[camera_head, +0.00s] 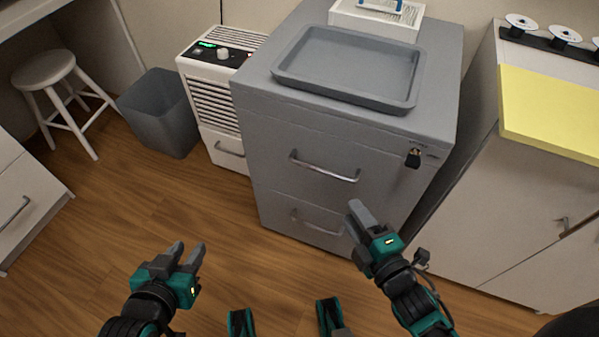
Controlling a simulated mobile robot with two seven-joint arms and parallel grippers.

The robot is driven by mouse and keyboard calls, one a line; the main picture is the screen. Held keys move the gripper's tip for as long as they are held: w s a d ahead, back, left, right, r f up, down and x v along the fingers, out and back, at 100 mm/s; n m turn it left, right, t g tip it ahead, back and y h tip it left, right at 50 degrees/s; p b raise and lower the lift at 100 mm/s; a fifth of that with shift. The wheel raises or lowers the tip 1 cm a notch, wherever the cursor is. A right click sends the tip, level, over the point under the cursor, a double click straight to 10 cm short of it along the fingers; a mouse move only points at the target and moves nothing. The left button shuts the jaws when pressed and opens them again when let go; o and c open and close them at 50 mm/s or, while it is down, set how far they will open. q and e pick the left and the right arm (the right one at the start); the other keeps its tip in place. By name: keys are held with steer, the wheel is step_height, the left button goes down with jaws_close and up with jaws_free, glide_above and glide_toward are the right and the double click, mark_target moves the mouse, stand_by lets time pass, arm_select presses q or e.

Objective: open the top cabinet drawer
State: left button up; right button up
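The grey cabinet (262,165) stands in the middle with two drawers facing me. Its top drawer (265,140) looks shut, with a silver bar handle (325,170) across its front. A dark padlock-like lock (414,158) is at the upper right of the front. The lower drawer's handle (317,224) is below. My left gripper (190,246) is open and empty, over the floor left of the cabinet. My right gripper (353,210) is in front of the lower drawer's right side, below and right of the top handle. Its fingers overlap in this view, so its opening is unclear.
A grey tray (350,62) and a white box (376,20) sit on top. A white heater-like unit (215,85) and bin (160,112) stand left, a white stool (47,72) farther left. A white cabinet (520,205) is at right. Wood floor in front is clear.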

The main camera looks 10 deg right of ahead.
steer(key=b+x, duration=0.3)
steer(key=x, duration=1)
steer(key=shift+r, duration=0.1)
steer(key=shift+c, duration=0.4)
jaws_close()
